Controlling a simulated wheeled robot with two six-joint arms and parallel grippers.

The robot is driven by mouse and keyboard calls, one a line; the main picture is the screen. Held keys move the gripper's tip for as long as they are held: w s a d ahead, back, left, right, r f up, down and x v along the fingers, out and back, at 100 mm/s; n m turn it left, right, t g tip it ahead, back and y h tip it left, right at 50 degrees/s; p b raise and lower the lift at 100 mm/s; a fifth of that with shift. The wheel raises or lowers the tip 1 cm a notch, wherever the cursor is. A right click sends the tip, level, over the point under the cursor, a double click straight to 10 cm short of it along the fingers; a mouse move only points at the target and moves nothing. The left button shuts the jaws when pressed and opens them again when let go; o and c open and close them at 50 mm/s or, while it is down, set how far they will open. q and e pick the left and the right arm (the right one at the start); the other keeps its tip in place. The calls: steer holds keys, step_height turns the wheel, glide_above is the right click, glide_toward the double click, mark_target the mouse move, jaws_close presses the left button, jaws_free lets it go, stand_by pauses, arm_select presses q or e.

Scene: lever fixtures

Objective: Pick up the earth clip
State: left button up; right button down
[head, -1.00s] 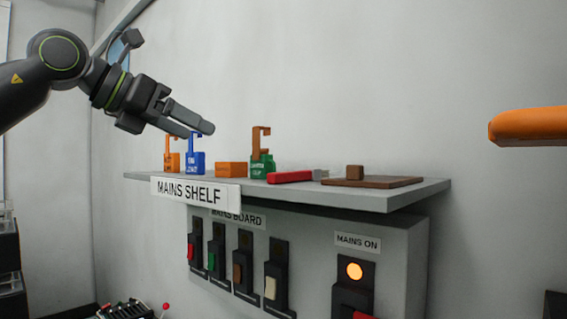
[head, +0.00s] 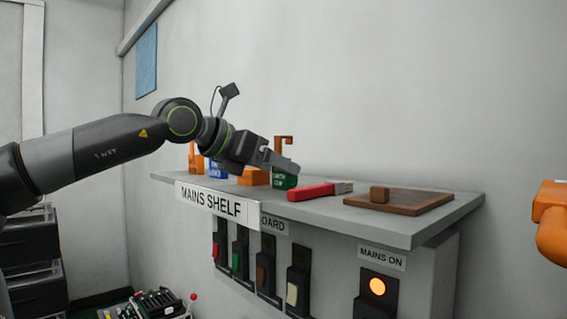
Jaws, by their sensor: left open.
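The earth clip (head: 284,182) stands upright on the shelf (head: 330,222). It has a green labelled base and an orange-brown hooked top. My left gripper (head: 288,165) comes in from the left, its fingers pointing right and slightly down. In the picture the fingers cross the clip between its hook and green base, hiding its middle. The jaws are open, and I cannot tell whether they touch the clip or how the fingers lie around it. My right gripper is not in view.
Left of the clip stand an orange block (head: 253,177), a blue labelled piece (head: 217,173) and an orange one (head: 195,163). To its right lie a red-handled tool (head: 314,192) and a brown board (head: 420,200) with a small block. An orange object (head: 552,220) juts in at right.

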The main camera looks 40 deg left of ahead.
arm_select(q)
steer(key=shift+w+p, duration=0.2)
steer(key=shift+p, duration=0.1)
steer(key=p+x, duration=0.3)
steer(key=shift+w+a+f, duration=0.1)
steer(key=shift+w+a, duration=0.25)
steer(key=shift+w, duration=0.05)
steer(key=shift+w+d+f+p, duration=0.2)
steer(key=shift+w+f+p, duration=0.15)
steer(key=shift+w+p, duration=0.15)
steer(key=c, duration=1.1)
steer(key=shift+o, duration=0.2)
steer(key=shift+a, duration=0.1)
